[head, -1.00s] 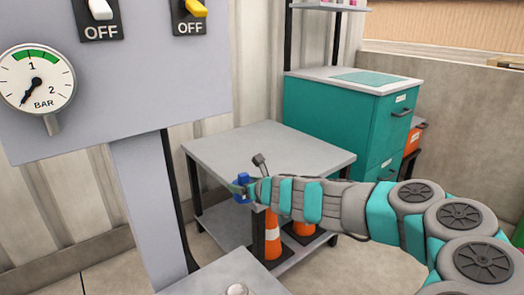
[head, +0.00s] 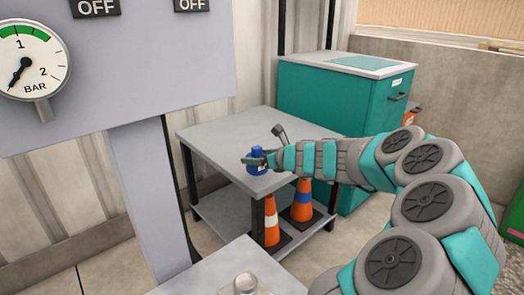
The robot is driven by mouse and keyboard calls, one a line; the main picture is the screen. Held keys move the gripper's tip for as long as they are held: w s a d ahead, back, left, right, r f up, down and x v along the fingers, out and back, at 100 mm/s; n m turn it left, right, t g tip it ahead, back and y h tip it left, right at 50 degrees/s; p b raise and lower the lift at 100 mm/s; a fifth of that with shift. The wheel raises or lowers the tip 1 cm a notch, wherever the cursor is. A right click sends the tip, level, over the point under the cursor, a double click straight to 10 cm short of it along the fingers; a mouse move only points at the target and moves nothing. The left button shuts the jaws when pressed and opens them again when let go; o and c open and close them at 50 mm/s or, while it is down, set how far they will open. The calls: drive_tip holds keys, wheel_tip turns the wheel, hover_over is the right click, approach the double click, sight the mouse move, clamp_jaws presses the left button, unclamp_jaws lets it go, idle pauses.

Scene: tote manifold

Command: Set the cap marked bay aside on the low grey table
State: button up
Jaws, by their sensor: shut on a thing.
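A small blue cap (head: 257,160) is held in my gripper (head: 262,162), which is shut on it. The marking on the cap is too small to read. My arm reaches in from the right, and the cap shows over the top of the low grey table (head: 215,135), toward its front right part. I cannot tell whether the cap touches the tabletop or is held just above it.
Orange cones (head: 271,222) stand on the table's lower shelf. A teal cabinet (head: 335,100) stands behind the table. A grey panel with a pressure gauge (head: 27,72) rises at the left. A grey surface with a round metal fitting (head: 245,284) is at the front. The tabletop's left part is clear.

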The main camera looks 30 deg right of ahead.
drive_tip(key=w+d, duration=0.4)
drive_tip(key=w+d+f, duration=0.1)
drive_tip(key=w+d, duration=0.1)
drive_tip(key=w, duration=0.1)
drive_tip(key=shift+d, duration=0.2)
drive_tip(key=shift+w+d, duration=0.3)
drive_tip(key=shift+d, duration=0.05)
drive_tip(key=shift+f, duration=1.75)
drive_tip(key=o, duration=1.3)
drive_tip(key=shift+f, duration=0.1)
drive_tip(key=shift+o, duration=0.2)
drive_tip(key=v, duration=1.2)
